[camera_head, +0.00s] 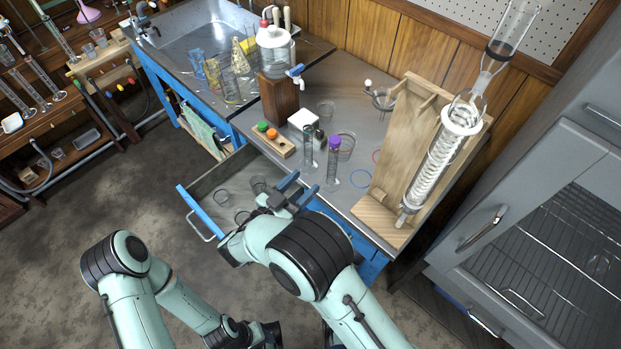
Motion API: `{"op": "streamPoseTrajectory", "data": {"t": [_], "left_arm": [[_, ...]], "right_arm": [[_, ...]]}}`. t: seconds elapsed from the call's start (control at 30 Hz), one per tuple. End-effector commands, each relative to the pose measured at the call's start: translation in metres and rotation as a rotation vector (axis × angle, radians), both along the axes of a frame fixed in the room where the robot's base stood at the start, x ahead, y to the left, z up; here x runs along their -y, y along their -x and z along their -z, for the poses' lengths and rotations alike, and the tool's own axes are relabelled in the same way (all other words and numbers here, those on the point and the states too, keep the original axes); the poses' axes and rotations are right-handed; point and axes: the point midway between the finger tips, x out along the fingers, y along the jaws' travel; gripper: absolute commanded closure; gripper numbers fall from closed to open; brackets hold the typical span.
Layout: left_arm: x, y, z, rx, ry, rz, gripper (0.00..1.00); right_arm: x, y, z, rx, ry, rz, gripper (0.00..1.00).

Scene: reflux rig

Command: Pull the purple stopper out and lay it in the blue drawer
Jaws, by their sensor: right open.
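The purple stopper (334,142) sits in the top of a slim upright glass cylinder on the grey bench top. The blue drawer (200,213) is pulled out below the bench's front edge. Several small clear glass vessels (224,197) stand in it. My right gripper (298,187) is open and empty, over the drawer's right part by the bench edge, to the lower left of the stopper and apart from it. My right arm hides part of the drawer. My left gripper (265,335) is low at the bottom edge, away from the bench; its fingers do not show clearly.
Another glass cylinder (308,147) stands just left of the stoppered one. A wooden block with green and orange stoppers (272,139) lies farther left. A wooden stand with a coiled glass condenser (436,165) rises on the right. Beakers (346,146) stand behind.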

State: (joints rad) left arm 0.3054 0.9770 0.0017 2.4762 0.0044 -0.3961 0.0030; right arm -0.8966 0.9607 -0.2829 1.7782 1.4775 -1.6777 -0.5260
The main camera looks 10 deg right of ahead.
Motion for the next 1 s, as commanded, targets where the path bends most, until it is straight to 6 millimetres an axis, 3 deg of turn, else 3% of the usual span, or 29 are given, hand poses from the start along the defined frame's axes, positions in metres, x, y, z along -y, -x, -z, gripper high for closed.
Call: {"op": "streamPoseTrajectory", "data": {"t": [0.17,0.7,1.0], "left_arm": [[0.000,0.000,0.001,0.001,0.000,-0.001,0.57],[0.000,0.001,-0.001,-0.003,0.000,0.000,0.57],[0.000,0.001,-0.001,-0.003,0.000,0.000,0.57]], "right_arm": [[0.001,0.002,-0.010,0.019,0.007,0.032,0.45],[0.076,-0.060,-0.009,0.018,0.006,0.031,0.45],[0.096,-0.078,-0.009,0.018,0.007,0.028,0.45]]}}
